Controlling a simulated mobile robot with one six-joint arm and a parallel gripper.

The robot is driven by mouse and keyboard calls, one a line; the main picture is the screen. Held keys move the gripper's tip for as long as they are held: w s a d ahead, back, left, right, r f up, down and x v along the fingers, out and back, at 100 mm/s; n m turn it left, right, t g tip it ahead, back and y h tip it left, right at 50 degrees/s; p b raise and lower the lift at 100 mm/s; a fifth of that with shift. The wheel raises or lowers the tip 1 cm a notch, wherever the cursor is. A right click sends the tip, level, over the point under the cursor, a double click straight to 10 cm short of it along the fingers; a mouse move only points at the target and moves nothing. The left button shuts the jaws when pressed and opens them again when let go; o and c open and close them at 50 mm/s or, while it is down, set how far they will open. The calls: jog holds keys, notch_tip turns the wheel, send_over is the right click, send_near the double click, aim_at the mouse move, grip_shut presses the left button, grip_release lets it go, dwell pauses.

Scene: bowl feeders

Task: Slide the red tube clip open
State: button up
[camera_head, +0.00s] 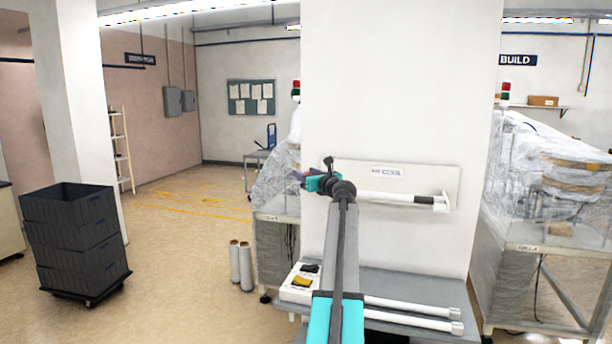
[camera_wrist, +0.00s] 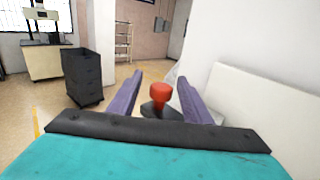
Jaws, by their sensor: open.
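In the wrist view, a red knob (camera_wrist: 160,92) on a dark base shows between the two purple fingers of my gripper (camera_wrist: 162,80); it looks like the red tube clip. The fingers are apart on either side of it, and I see no contact. I cannot tell the exact depth between them. In the head view, my gripper (camera_head: 300,175) is at the left end of the white panel (camera_head: 345,171) on the pillar. A white tube (camera_head: 395,197) with a grey end piece runs along the panel's lower edge. The red clip is not visible in the head view, probably hidden by my arm.
Two more white tubes (camera_head: 412,312) lie on the grey bench (camera_head: 400,285) below, beside a white box (camera_head: 300,284). Plastic-wrapped machines stand left and right of the pillar (camera_head: 400,80). Stacked dark crates (camera_head: 75,240) stand left on open floor.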

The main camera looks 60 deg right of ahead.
jog(key=b+v, duration=0.3)
jog(key=v, duration=1)
jog(key=shift+s, duration=0.35)
